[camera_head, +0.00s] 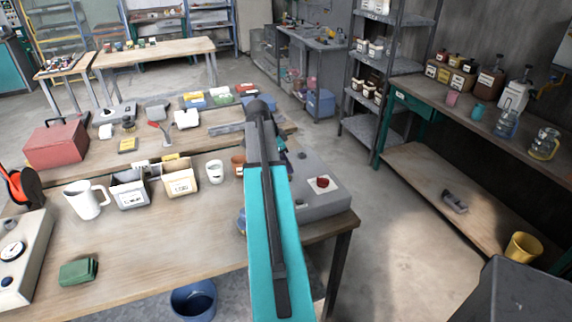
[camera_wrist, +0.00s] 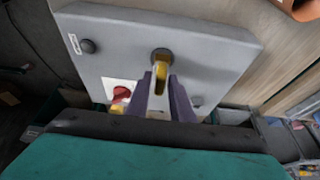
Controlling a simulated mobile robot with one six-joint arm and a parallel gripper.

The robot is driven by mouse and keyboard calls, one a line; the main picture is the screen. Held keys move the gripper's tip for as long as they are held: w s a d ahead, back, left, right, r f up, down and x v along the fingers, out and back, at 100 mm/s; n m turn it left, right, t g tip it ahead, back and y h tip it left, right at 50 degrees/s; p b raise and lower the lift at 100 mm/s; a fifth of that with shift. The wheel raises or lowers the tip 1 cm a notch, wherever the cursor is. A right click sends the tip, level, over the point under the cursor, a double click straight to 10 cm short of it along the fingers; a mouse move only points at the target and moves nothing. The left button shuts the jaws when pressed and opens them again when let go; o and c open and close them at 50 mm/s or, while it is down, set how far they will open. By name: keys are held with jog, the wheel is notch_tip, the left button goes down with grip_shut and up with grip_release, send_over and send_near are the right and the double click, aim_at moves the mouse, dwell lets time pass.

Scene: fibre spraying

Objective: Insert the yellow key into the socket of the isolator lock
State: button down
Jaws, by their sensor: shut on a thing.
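The isolator lock is a grey box (camera_wrist: 215,50) in the wrist view, and it also stands at the right end of the near bench in the head view (camera_head: 312,203). Its round dark socket (camera_wrist: 162,54) is near the middle of the face. My gripper (camera_wrist: 161,88), with purple fingers, is shut on the yellow key (camera_wrist: 160,71). The key's far end overlaps the lower part of the socket in the wrist view; I cannot tell whether it is inside or just in front. In the head view my arm hides the key and most of the gripper.
A red knob on a white plate (camera_head: 322,183) and a black button (camera_wrist: 88,46) are on the box. A terracotta pot (camera_head: 238,166), a white cup (camera_head: 215,172) and small bins (camera_head: 180,182) stand left of my arm. The bench front is mostly clear.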

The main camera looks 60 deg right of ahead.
jog(key=shift+f, duration=0.1)
jog(key=c, duration=1.5)
grip_release()
jog(key=shift+b+v, duration=1.95)
jog(key=shift+v, duration=5)
jog(key=shift+d, duration=0.1)
